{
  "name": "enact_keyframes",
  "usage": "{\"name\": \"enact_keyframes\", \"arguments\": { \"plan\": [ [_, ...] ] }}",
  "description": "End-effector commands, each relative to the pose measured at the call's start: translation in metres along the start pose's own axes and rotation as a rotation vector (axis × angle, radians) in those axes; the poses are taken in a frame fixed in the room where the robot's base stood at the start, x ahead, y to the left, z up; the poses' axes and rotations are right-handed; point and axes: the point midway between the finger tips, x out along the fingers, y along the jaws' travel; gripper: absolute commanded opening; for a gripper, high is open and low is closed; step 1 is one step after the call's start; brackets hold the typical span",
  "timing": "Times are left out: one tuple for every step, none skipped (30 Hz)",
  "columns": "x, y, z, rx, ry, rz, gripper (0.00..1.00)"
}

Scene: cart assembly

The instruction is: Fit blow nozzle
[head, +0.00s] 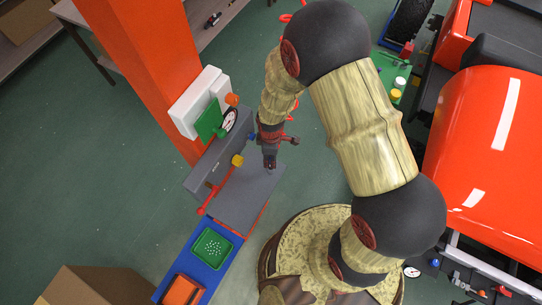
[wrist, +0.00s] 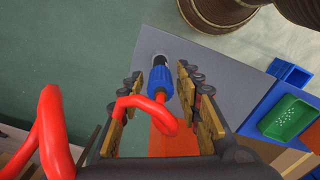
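My gripper (wrist: 161,75) points down over the grey bench top (wrist: 210,82); it also shows in the head view (head: 269,163). A blue fitting (wrist: 160,82) with a dark and silver tip lies between its two fingers in the wrist view. Narrow gaps seem to show beside it, but I cannot tell whether the fingers touch it. A red hose (wrist: 130,101) runs from the rear of the fitting and loops around the fingers. The tip points to a pale round spot on the bench top; contact is unclear. I cannot make out a separate blow nozzle.
A green tray (head: 212,248) of small parts sits on a blue base. An orange post (head: 155,60) rises behind. A red vehicle (head: 490,150) stands at right.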

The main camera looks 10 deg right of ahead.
Motion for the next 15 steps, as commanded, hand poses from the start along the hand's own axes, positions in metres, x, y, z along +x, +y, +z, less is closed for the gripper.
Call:
{"name": "enact_keyframes", "arguments": {
  "plan": [
    [0.0, -0.0001, 0.0, 0.0, 0.0, 0.0, 0.39],
    [0.0, -0.0001, 0.0, 0.0, 0.0, 0.0, 0.41],
    [0.0, -0.0001, 0.0, 0.0, 0.0, 0.0, 0.43],
    [0.0, -0.0001, 0.0001, 0.0, 0.0, 0.0, 0.43],
    [0.0, -0.0001, 0.0001, 0.0, 0.0, 0.0, 0.43],
    [0.0, -0.0001, 0.0001, 0.0, 0.0, 0.0, 0.43],
    [0.0, -0.0001, 0.0001, 0.0, 0.0, 0.0, 0.43],
    [0.0, -0.0001, 0.0001, 0.0, 0.0, 0.0, 0.43],
    [0.0, -0.0001, 0.0001, 0.0, 0.0, 0.0, 0.43],
    [0.0003, -0.0004, 0.0003, 0.0, -0.001, -0.001, 0.43],
    [0.0002, -0.0004, 0.0003, 0.0, -0.001, -0.001, 0.43],
    [-0.0005, -0.0003, 0.0002, 0.0, 0.0, -0.001, 0.43],
    [-0.0015, -0.0001, 0.0001, 0.0, 0.0, 0.0, 0.43],
    [-0.0031, 0.0001, 0.0, 0.0, 0.0, 0.0, 0.43],
    [-0.0063, 0.0004, -0.0003, 0.0, 0.0, 0.001, 0.43]
  ]
}}
